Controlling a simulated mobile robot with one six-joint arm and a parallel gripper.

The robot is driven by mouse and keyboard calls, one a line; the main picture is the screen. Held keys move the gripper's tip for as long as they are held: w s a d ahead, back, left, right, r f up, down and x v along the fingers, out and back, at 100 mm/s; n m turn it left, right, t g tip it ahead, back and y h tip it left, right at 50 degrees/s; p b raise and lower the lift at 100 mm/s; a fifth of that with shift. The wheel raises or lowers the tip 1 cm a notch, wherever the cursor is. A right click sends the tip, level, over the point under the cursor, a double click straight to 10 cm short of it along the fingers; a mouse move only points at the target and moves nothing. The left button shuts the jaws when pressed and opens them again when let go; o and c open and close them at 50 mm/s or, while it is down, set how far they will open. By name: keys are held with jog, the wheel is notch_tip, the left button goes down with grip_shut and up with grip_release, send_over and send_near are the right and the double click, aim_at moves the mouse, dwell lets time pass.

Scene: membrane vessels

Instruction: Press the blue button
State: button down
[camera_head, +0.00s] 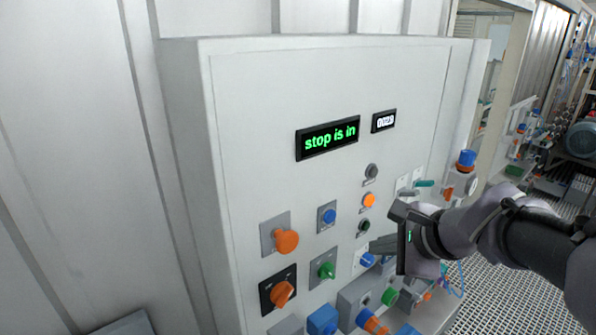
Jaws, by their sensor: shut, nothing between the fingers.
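A grey control panel (240,110) fills the middle of the head view. A round blue button (329,215) sits on a small square plate in its upper control rows. A blue knob or button (367,260) sits lower right, just below my fingers; its type is hard to tell. My gripper (374,247) comes in from the right, its fingers shut and empty, pointing left toward the panel. It is right of and lower than the upper blue button, with a gap between. Whether the fingertips touch the panel cannot be told.
An orange button (369,200) stands above my gripper. A display (328,137) reads "stop is in". Larger blue, orange and green parts crowd the panel's bottom. Grated floor (520,240) lies right.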

aim_at(330, 217)
jog(key=w+a+p, duration=0.2)
jog(key=w+a, duration=0.3)
jog(key=w, duration=0.2)
dwell(0.4)
jog(key=shift+w+a, duration=0.1)
dwell(1.7)
jog(key=shift+w+a, duration=0.25)
jog(key=shift+w, duration=0.1)
jog(key=shift+w+a+p, duration=0.25)
jog(key=shift+w+p, duration=0.05)
dwell(0.7)
dwell(0.3)
jog(key=shift+s+d+b, duration=0.35)
jog(key=shift+s+d, duration=0.15)
jog(key=shift+s, duration=0.15)
